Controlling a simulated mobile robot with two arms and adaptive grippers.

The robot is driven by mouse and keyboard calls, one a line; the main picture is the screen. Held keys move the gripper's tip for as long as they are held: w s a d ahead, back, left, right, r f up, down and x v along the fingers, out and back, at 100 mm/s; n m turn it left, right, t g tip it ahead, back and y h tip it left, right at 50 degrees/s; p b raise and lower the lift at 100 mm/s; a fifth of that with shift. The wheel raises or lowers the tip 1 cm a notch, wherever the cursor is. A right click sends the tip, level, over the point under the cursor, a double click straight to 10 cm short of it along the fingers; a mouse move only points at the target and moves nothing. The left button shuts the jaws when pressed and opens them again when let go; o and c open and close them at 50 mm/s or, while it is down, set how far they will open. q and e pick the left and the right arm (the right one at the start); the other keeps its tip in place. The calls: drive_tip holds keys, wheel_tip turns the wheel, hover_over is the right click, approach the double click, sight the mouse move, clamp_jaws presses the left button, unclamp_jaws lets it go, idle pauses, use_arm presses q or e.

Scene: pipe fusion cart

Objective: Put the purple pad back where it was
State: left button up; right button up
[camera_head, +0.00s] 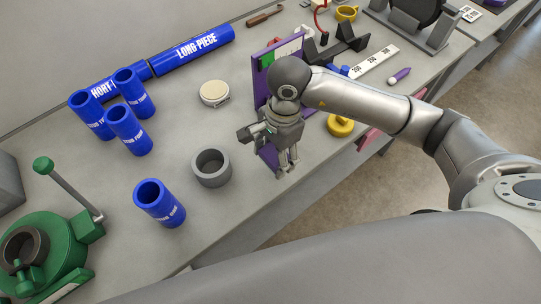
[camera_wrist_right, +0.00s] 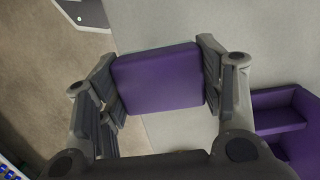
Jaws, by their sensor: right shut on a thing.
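The purple pad (camera_wrist_right: 158,80) is a flat block with rounded edges. In the wrist view it sits between the two fingers of my right gripper, which is shut on its sides. In the head view my right gripper (camera_head: 287,168) points down over the front part of the bench, and its hand and fingers largely hide the pad. A purple stand (camera_head: 261,78) with an upright panel is behind the gripper. A purple open compartment (camera_wrist_right: 280,118) shows at the right in the wrist view, apart from the pad. My left gripper is not in view.
A grey ring (camera_head: 211,167) stands left of the gripper, with several blue cylinders (camera_head: 127,130) further left. A yellow part (camera_head: 340,125) is to the right near the bench edge. A round beige disc (camera_head: 214,93) lies behind. Bare grey bench (camera_head: 235,215) lies in front.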

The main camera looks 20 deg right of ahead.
sight(271, 162)
drive_tip(key=shift+w+a+f, duration=0.2)
drive_tip(key=shift+w+f, duration=0.15)
drive_tip(key=shift+f, duration=0.15)
wheel_tip(271, 162, down, 3)
drive_tip(key=shift+w+a+r+p, duration=0.15)
drive_tip(key=shift+p, duration=0.95)
drive_tip(key=shift+f, duration=0.45)
drive_tip(key=shift+f, duration=0.15)
drive_tip(key=o, duration=0.9)
